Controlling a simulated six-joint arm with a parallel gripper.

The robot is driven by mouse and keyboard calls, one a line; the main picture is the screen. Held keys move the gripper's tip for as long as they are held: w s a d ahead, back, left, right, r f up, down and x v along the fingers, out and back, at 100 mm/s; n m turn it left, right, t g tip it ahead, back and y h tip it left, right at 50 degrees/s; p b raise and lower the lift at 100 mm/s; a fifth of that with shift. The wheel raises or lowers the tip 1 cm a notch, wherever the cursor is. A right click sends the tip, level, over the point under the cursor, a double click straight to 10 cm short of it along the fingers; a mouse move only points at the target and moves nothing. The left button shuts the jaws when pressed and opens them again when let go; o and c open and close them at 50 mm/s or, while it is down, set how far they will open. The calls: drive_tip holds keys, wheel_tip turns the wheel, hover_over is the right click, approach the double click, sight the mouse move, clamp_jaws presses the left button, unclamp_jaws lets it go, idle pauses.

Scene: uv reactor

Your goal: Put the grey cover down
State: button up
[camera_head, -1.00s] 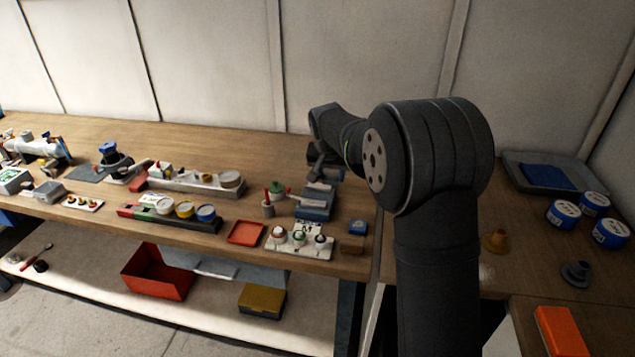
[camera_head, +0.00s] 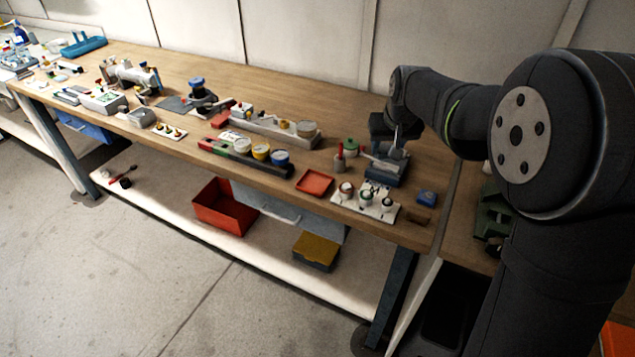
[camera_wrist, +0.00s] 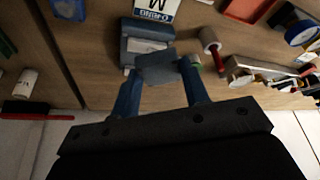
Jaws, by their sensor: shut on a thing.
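My gripper (camera_wrist: 160,72) is shut on a small flat grey cover (camera_wrist: 156,67) in the wrist view. The cover sits between the two fingertips, in front of a blue-grey box-shaped unit (camera_wrist: 133,29) on the wooden bench. I cannot tell whether the cover touches the unit. In the head view my gripper (camera_head: 394,135) is low over the same blue-grey unit (camera_head: 384,174), near the right end of the bench. The cover is too small to make out clearly there.
A red tray (camera_head: 314,182), a white rack (camera_head: 365,205) with several round-topped items and a blue block (camera_head: 427,196) are nearby. Bare bench (camera_head: 300,97) lies behind.

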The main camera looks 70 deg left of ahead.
drive_tip(key=s+f+n+g, duration=0.1)
drive_tip(key=s+n, duration=0.2)
drive_tip(key=s, duration=0.4)
hover_over(314, 183)
drive_tip(key=d, duration=0.2)
wheel_tip(314, 183, down, 6)
drive_tip(key=shift+w+a+f, duration=0.1)
drive_tip(key=shift+f, duration=0.15)
drive_tip(key=shift+a+f, duration=0.1)
drive_tip(key=shift+f, duration=2)
drive_tip(key=shift+f, duration=0.1)
drive_tip(key=o, duration=0.7)
